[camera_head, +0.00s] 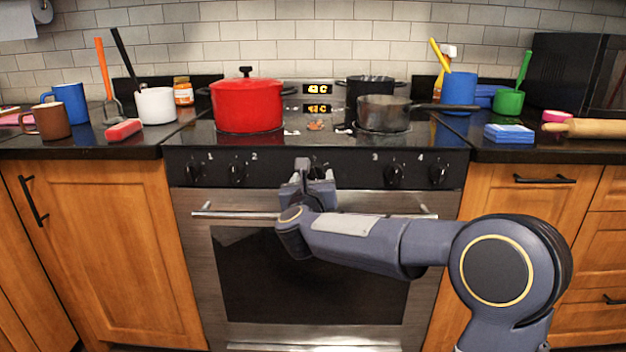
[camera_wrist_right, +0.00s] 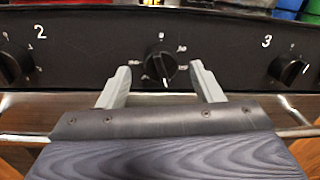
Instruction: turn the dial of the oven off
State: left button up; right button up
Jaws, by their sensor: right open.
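The oven (camera_head: 310,270) stands in the middle of the head view, with a black control panel (camera_head: 340,162) above its door. In the right wrist view the unnumbered middle dial (camera_wrist_right: 160,66) has a ring of marks, and its white pointer line points down. My right gripper (camera_head: 308,172) is in front of the middle of the panel and hides most of this dial in the head view. In the wrist view its fingers (camera_wrist_right: 161,82) are open, one on each side of the dial. I cannot tell whether they touch it. My left gripper is not in view.
Burner knobs 1 (camera_head: 194,171), 2 (camera_head: 237,173), 3 (camera_head: 394,173) and 4 (camera_head: 438,173) flank the middle dial. The steel door handle (camera_head: 235,214) runs below the gripper. A red pot (camera_head: 246,106) and a grey pan (camera_head: 383,114) stand on the stove.

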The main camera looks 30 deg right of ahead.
jog(key=shift+x, duration=1.05)
jog(key=shift+c, duration=0.4)
jog(key=c, duration=0.9)
